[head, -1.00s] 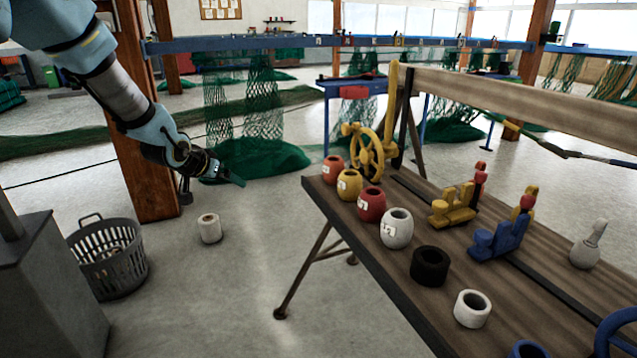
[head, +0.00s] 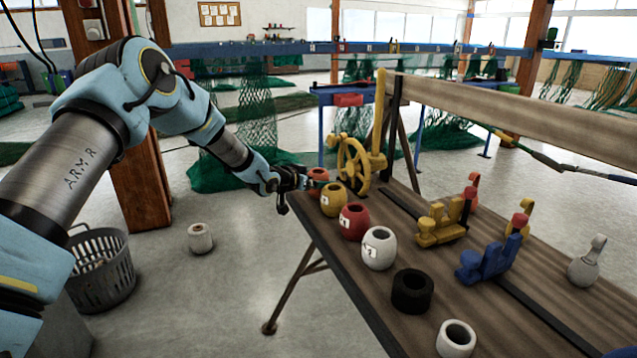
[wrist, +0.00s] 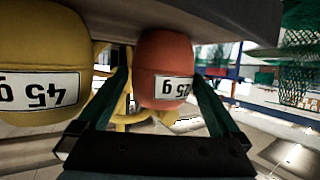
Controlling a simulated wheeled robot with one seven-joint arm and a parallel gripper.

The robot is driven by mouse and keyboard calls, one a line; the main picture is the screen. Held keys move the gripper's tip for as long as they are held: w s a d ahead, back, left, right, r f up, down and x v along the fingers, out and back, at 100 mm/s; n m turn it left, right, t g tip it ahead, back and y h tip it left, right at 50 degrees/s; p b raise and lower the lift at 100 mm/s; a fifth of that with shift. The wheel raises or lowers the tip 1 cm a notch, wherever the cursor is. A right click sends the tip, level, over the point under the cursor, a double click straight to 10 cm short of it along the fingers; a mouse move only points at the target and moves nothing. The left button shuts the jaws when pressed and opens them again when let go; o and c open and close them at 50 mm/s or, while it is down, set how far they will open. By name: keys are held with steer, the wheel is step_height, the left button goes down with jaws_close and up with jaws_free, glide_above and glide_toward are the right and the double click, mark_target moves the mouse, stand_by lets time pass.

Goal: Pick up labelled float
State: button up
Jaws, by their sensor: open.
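Several labelled floats stand in a row along the bench's left edge. The orange float (head: 318,175) is farthest, followed by a yellow float (head: 333,199), a red float (head: 353,221) and a white float (head: 379,248). My gripper (head: 306,179) is at the orange float, partly covering it. In the wrist view, which is upside down, my open gripper (wrist: 160,78) has one finger on each side of the orange float (wrist: 165,60), whose label seems to read 25 g. I cannot tell whether the fingers touch it. The yellow float (wrist: 40,60) beside it seems to read 45 g.
A yellow handwheel (head: 353,165) stands just behind the orange float.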

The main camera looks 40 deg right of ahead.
steer(key=shift+p+x, duration=0.5)
steer(key=shift+x, duration=1.55)
steer(key=shift+w+a+f, duration=0.1)
steer(key=c, duration=1.1)
